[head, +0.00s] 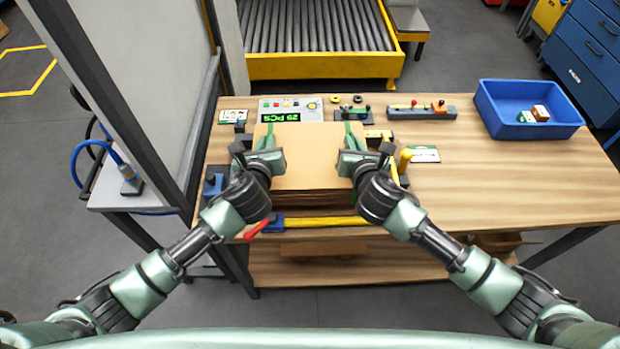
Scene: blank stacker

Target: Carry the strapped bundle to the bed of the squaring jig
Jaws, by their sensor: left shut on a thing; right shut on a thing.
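The bundle (312,160) is a stack of brown cardboard blanks at the middle left of the wooden table. My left gripper (268,158) is shut on its left side and my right gripper (352,158) on its right side. Green strips show near the bundle's far corners; I cannot tell whether they are straps or finger parts. What looks like the squaring jig shows around the bundle: a yellow bar (325,222) in front and a yellow post (405,160) at right. Its bed is hidden, and I cannot tell whether the bundle touches it.
A counter box (290,108) reading 25 PCS stands behind the bundle. A blue bin (490,112) with small items stands at the back right. A tool holder (422,112) lies left of it. A grey panel (150,80) rises at left. The table's right part is clear.

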